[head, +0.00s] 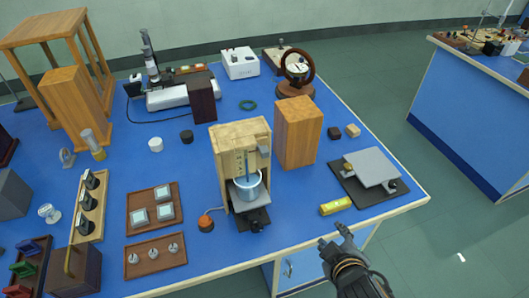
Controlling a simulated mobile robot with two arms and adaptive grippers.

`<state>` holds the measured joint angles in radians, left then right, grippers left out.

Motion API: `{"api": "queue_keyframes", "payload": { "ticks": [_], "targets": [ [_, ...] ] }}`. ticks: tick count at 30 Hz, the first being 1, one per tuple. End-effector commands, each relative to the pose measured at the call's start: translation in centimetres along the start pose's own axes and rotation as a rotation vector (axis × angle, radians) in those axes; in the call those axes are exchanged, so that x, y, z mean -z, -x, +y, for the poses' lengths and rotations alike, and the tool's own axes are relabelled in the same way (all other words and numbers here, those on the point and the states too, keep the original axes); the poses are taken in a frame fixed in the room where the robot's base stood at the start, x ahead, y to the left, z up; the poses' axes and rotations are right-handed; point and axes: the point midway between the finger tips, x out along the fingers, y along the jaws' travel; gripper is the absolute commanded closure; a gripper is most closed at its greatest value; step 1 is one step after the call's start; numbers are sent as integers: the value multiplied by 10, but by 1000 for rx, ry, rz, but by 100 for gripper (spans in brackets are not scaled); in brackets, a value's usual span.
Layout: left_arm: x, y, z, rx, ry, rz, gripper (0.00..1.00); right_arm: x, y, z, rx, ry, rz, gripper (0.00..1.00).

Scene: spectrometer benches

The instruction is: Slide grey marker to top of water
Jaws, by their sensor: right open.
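A pale wooden stand (228,136) is upright near the front middle of the blue bench. A clear beaker of bluish water (250,190) sits in its lower part, in front of its back panel. A blue scale strip runs up the panel above the beaker. A small grey piece (264,147) at the stand's upper right edge may be the grey marker; it is too small to be sure. My right gripper (336,236) is open and empty at the bench's front edge, right of and nearer than the stand. My left gripper is out of view.
A tall wooden block (297,134) stands close to the right of the stand. A yellow box (335,205) and a grey plate device (370,167) are at the right. An orange knob (206,223) and trays (155,251) lie left. Bare bench shows around the yellow box.

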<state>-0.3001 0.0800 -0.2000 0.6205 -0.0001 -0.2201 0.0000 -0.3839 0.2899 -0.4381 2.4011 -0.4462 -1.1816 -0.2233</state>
Motion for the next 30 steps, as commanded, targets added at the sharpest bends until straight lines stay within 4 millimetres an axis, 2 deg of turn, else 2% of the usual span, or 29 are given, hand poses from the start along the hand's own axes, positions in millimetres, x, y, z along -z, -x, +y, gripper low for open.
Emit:
{"api": "queue_keyframes", "payload": {
  "ticks": [1, 3, 6, 9, 13, 17, 30],
  "targets": [
    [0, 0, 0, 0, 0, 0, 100, 30, 6, 13, -79, 123, 101, 58],
    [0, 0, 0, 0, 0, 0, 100, 68, 18, 22, -186, 292, 230, 58],
    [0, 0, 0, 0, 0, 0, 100, 113, 39, 25, -329, 519, 391, 58],
    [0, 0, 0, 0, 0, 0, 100, 142, 58, 18, -435, 689, 507, 58],
    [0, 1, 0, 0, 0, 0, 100, 159, 70, 12, -500, 789, 574, 58],
    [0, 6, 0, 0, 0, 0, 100, 169, 63, 15, -509, 798, 580, 58],
    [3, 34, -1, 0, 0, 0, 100, 226, -2, 34, -505, 794, 577, 58]
  ]
}}
